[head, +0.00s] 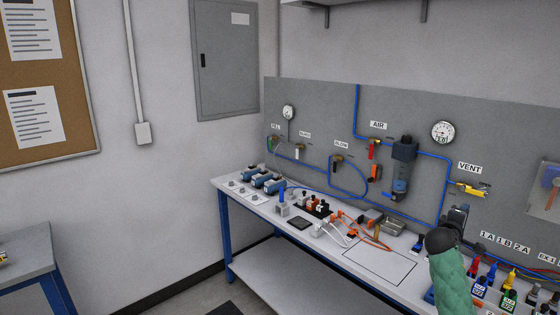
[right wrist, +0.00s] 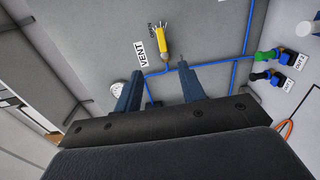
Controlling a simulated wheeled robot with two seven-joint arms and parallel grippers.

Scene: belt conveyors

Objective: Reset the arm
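My right arm, in a green sleeve, rises at the lower right of the head view, and its dark gripper (head: 458,213) is in front of the grey wall panel, below the VENT label. In the right wrist view the two blue-grey fingers of this gripper (right wrist: 159,69) stand apart with nothing between them. The yellow VENT valve handle (right wrist: 162,40) shows beyond the fingertips, apart from them; it also shows in the head view (head: 468,188). My left gripper is not in view.
A workbench (head: 350,255) with blue legs runs below the panel (head: 330,110), with fittings, cables and a metal tray (head: 392,227) on it. Coloured connectors (head: 490,275) crowd its right end, close to my right arm. Another table (head: 25,250) stands at the left.

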